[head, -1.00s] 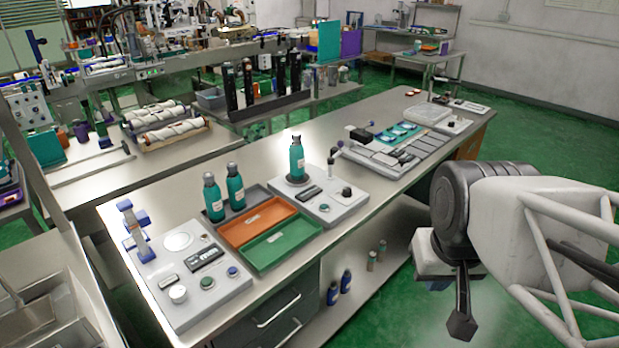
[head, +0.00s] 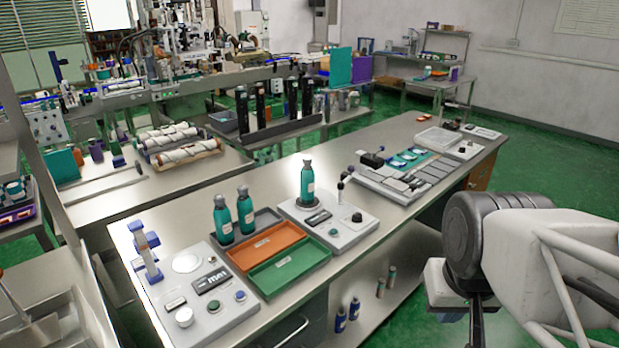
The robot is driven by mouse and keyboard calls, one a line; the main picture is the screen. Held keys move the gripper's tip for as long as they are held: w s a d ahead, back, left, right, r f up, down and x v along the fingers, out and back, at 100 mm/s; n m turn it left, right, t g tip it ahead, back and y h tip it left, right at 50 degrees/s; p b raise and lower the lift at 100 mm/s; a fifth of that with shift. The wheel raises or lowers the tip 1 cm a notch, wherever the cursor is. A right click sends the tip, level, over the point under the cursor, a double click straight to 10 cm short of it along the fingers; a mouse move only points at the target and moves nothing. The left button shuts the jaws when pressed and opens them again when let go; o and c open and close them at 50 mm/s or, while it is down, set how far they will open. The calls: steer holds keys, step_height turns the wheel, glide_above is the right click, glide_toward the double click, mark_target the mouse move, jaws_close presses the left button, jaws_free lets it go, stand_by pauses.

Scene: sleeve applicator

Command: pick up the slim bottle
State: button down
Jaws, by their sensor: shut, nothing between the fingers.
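One teal bottle (head: 307,181) is on the grey device in the middle. Two more, the left bottle (head: 222,220) and the right bottle (head: 245,210), stand close together at the dark grey tray (head: 263,218). I cannot tell for sure which one is the slim bottle. My gripper (head: 477,322) is at the lower right, in front of the bench and well apart from the bottles. It is shut and empty, pointing down, with its tips at or past the bottom edge of the view.
An orange tray (head: 266,246) and a green tray (head: 290,268) lie before the bottles. A grey panel (head: 205,300) and a blue-and-white stand (head: 146,250) are at left. Small bottles (head: 347,312) stand on the shelf below. Bare bench top (head: 335,150) lies behind the middle device.

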steer(key=c, duration=0.7)
jaws_free()
steer(key=w+a+r+t, duration=0.15)
steer(key=w+t, duration=0.25)
steer(key=w, duration=1.6)
steer(key=n+t+y, duration=0.4)
steer(key=t, duration=0.3)
glide_toward(310, 161)
steer(key=s+d+r, duration=0.2)
steer(key=d, duration=0.6)
steer(key=w+a+f+y, duration=0.1)
steer(key=w+a, duration=0.1)
steer(key=w+a+f+n+t+y, duration=0.1)
steer(key=w+a+f+y, duration=0.1)
steer(key=a, duration=0.1)
steer(key=w+a+f+n+y, duration=0.1)
steer(key=w+a+f+y, duration=0.1)
steer(key=w, duration=0.1)
steer(key=shift+a+t, duration=0.35)
steer(key=shift+t, duration=0.05)
steer(key=shift+w+a+f, duration=0.15)
steer(key=shift+a, duration=0.05)
